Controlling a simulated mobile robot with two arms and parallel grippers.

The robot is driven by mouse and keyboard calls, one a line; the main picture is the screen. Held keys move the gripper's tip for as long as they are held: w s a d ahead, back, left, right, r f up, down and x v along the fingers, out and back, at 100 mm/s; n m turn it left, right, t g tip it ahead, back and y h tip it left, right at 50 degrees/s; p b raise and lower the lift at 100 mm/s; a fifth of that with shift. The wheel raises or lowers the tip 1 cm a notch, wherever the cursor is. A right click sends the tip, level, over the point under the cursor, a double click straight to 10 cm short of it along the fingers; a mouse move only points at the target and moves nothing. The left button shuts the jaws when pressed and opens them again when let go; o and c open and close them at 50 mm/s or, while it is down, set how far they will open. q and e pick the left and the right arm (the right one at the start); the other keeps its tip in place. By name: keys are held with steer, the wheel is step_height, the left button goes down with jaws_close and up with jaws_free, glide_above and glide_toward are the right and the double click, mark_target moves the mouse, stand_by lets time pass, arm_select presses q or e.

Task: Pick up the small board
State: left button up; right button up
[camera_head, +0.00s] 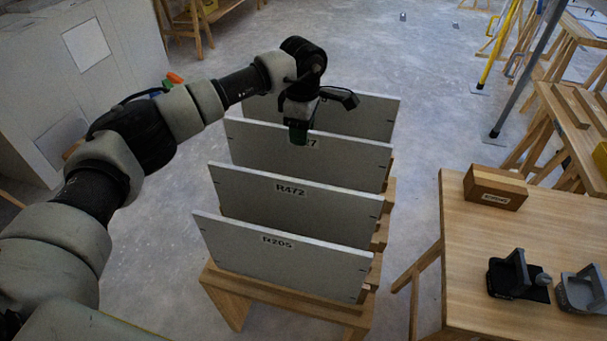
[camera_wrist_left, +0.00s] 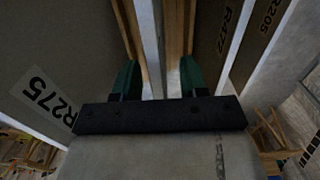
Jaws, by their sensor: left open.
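Several grey boards stand on edge in a wooden rack (camera_head: 285,303), all similar in size, so I cannot tell which is the small board. The front board (camera_head: 285,265) reads R205, the second board (camera_head: 290,212) R472. The third board (camera_head: 345,165) has its label partly hidden by my left gripper (camera_head: 300,136), and the rear board (camera_head: 370,115) is partly covered by the gripper. In the left wrist view my open green fingers (camera_wrist_left: 158,80) are on either side of a board's pale top edge (camera_wrist_left: 148,40), apart from it. A board reading R275 (camera_wrist_left: 40,85) is at left there.
A wooden table (camera_head: 460,265) at right holds a wooden block (camera_head: 495,187) and black and grey holders (camera_head: 517,277). A white cabinet (camera_head: 85,60) stands at the left. Trestles and a yellow pole (camera_head: 500,45) are at the back right. The floor between is clear.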

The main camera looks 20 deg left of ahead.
arm_select(q)
steer(key=f, duration=0.4)
steer(key=shift+w+f+p, duration=0.1)
steer(key=shift+w+p, duration=0.15)
steer(key=shift+p, duration=0.05)
jaws_close()
steer(key=shift+w, duration=0.1)
